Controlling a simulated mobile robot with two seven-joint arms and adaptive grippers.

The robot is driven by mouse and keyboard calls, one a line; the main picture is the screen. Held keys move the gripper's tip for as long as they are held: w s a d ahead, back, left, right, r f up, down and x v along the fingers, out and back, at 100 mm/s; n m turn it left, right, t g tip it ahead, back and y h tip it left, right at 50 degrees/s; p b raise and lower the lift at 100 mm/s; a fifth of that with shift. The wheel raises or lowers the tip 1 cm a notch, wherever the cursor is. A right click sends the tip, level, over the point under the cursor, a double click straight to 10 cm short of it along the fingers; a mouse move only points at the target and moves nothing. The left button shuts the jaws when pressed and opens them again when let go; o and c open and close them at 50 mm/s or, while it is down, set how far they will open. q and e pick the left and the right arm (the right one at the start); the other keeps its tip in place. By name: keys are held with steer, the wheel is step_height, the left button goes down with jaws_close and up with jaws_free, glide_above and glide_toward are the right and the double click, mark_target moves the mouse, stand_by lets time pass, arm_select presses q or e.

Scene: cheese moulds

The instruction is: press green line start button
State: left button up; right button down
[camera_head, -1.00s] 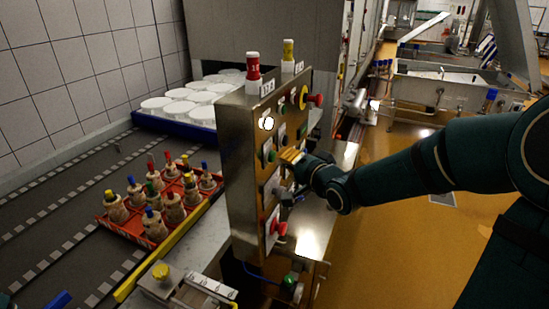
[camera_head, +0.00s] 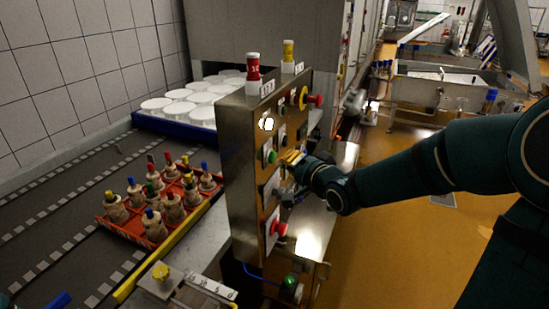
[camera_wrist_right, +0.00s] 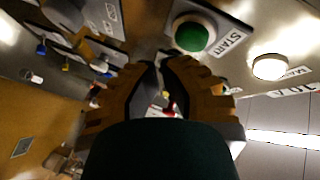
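The green button labelled START (camera_wrist_right: 195,33) shows in the right wrist view, on the metal panel just above and to the right of my fingertips. My right gripper (camera_wrist_right: 159,64) has its two fingertips close together, with nothing held between them. In the head view my right gripper (camera_head: 293,158) is at the face of the upright control panel (camera_head: 238,165). A green button (camera_head: 271,157) shows just left of it there; its label is too small to read. I cannot tell contact with the panel. My left gripper is not in view.
A white button (camera_wrist_right: 270,67) is right of START. The panel also bears a red knob (camera_head: 279,229) and a yellow-ringed red button (camera_head: 313,99). A red crate (camera_head: 122,232) of corked-looking pieces stands on the conveyor at left, with white moulds (camera_head: 180,107) behind.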

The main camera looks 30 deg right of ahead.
steer(key=shift+w+a, duration=0.1)
steer(key=shift+w, duration=0.05)
steer(key=shift+w+a+b, duration=0.2)
steer(key=shift+b, duration=0.1)
steer(key=shift+w+a, duration=0.3)
steer(key=shift+w, duration=0.1)
stand_by(1.0)
stand_by(0.3)
steer(key=shift+s+d, duration=0.6)
steer(key=shift+s, duration=0.15)
steer(key=s+d+p, duration=0.2)
steer(key=s+d, duration=0.1)
steer(key=shift+s+d, duration=0.1)
steer(key=shift+s, duration=0.3)
